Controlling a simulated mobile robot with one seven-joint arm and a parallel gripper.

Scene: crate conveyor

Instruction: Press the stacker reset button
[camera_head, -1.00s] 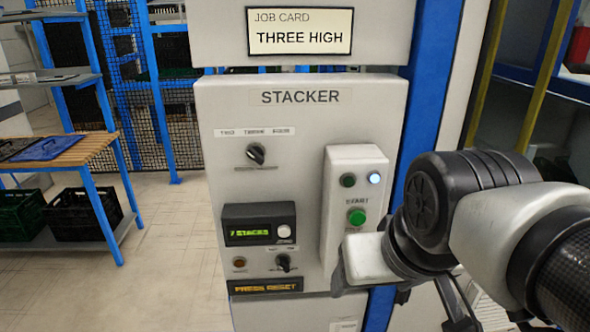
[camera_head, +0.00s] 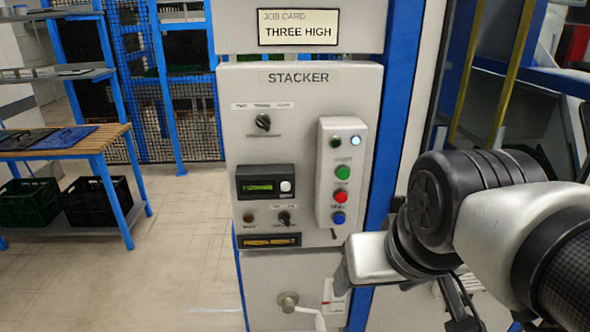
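The grey stacker panel (camera_head: 222,150) stands upright in the middle of the view. On its right side is a raised button box (camera_head: 327,160) with a green button (camera_head: 342,172), a red button (camera_head: 340,196) and a blue button (camera_head: 338,218), top to bottom. Their small labels are blurred; the one by the blue button may read reset. My arm reaches in from the right, and its pale end part (camera_head: 368,258) is just right of and below the blue button, apart from it in the picture. I cannot make out my gripper's fingertips.
The panel also has an upper knob (camera_head: 263,122), a green display (camera_head: 262,187), a lower knob (camera_head: 285,218) and an amber message strip (camera_head: 268,240). A lever handle (camera_head: 288,300) is below. A wooden-topped bench (camera_head: 85,150) stands left, with clear floor between.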

